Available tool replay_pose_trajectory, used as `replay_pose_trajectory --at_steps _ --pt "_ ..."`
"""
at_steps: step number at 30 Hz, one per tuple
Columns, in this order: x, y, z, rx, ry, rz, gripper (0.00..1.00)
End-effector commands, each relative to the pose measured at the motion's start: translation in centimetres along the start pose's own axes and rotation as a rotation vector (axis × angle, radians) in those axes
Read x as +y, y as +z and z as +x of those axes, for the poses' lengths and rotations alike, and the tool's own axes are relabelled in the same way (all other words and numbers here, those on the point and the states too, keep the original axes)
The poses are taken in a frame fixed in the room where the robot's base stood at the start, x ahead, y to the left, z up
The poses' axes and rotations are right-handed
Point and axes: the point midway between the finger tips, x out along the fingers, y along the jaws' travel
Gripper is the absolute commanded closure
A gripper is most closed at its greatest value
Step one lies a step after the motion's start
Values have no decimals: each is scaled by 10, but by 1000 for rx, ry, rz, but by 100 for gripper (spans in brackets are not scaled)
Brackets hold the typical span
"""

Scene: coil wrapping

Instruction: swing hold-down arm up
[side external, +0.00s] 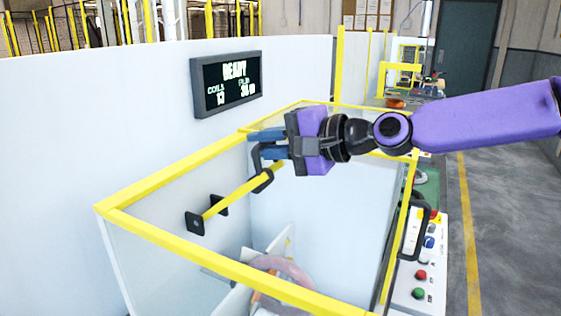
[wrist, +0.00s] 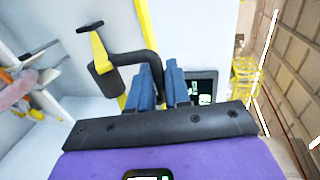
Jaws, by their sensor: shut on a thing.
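The hold-down arm (side external: 238,193) is a yellow bar pivoted at black brackets (side external: 196,222) on the inner back wall of the enclosure. It slants upward to the right, with a black handle (side external: 258,160) at its free end. In the wrist view the black handle (wrist: 127,58) runs to the blue fingers. My gripper (side external: 268,143) has its blue fingers shut on the handle near the top of the enclosure. The fingers also show in the wrist view (wrist: 160,84) and hide part of the grip. A pinkish coil (side external: 285,268) sits low in the enclosure, below the arm.
A yellow-framed, clear-walled enclosure (side external: 170,240) surrounds the coil, and its top rail passes close to my gripper. A display reading READY (side external: 227,83) hangs on the white wall behind. A button panel (side external: 418,275) stands at the right.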

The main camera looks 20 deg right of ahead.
Motion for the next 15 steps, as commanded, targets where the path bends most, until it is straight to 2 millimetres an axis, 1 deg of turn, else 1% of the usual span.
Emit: replay_pose_trajectory --at_steps 1,3,15 --pt "-6 0 4 2 -5 -3 100" --pt "-13 0 10 2 -5 -3 100" --pt "-43 1 46 2 -4 -4 100"
